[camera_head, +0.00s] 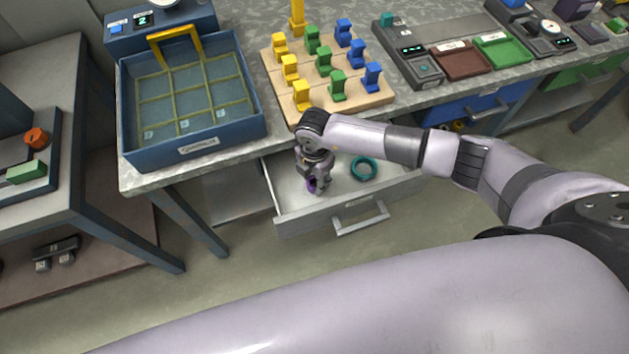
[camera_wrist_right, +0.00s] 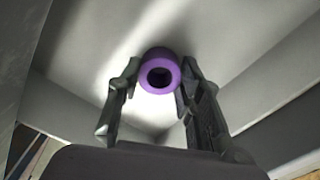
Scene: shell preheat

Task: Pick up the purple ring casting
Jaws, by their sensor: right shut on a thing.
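The purple ring casting (camera_wrist_right: 160,56) sits between the two fingers of my right gripper (camera_wrist_right: 158,82) in the right wrist view, its round hole facing the camera. The fingers are shut on it. In the head view my right gripper (camera_head: 316,190) reaches down into the open drawer (camera_head: 290,205), and only a little of the purple ring (camera_head: 312,184) shows between the fingers. I cannot tell whether the ring touches the drawer floor. My left gripper is not in view.
A teal ring (camera_head: 363,168) lies in the drawer to the right of my right gripper. Above the drawer, the bench carries a blue gridded bin (camera_head: 190,146) and a wooden board (camera_head: 382,99) with yellow, green and blue pieces. The drawer walls stand close around the gripper.

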